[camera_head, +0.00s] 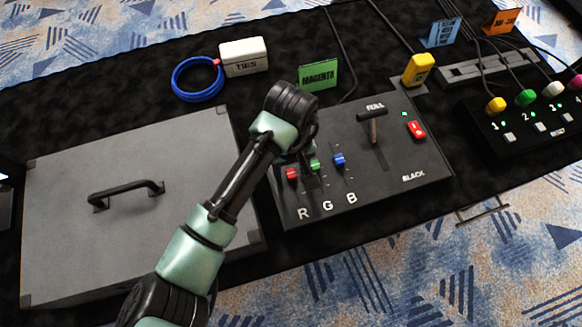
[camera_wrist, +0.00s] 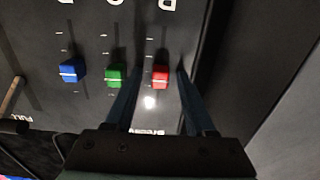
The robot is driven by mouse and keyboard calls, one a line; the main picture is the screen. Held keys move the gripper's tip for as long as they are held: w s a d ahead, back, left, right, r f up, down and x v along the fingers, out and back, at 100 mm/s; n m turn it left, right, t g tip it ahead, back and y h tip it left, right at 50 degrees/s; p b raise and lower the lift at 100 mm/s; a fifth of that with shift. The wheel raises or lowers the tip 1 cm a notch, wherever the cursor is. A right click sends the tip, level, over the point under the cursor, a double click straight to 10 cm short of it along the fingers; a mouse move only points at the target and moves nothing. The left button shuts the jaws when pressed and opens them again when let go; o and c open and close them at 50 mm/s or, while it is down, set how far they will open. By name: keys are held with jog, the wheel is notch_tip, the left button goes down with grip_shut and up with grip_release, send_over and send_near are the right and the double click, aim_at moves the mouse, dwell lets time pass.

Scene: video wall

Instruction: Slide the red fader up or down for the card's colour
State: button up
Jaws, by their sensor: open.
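The red fader (camera_head: 292,174) stands above the letter R on the black console (camera_head: 398,160), beside the green fader (camera_head: 315,165) and blue fader (camera_head: 339,160). The card (camera_head: 319,76) is green and reads MAGENTA. My gripper (camera_wrist: 160,70) is open over the console. In the wrist view its two fingers lie on either side of the red fader (camera_wrist: 160,75), with gaps showing; I cannot tell how deep they reach. The green fader (camera_wrist: 115,75) is just outside one finger. My arm hides part of the console in the head view.
A T-handled lever (camera_head: 372,127) and a red switch (camera_head: 416,130) are on the console's right. A grey case with a handle (camera_head: 128,194) stands left. Behind are a TIES box (camera_head: 243,57), a blue cable coil (camera_head: 198,79) and a yellow device (camera_head: 418,69).

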grip_shut()
dwell(1.4)
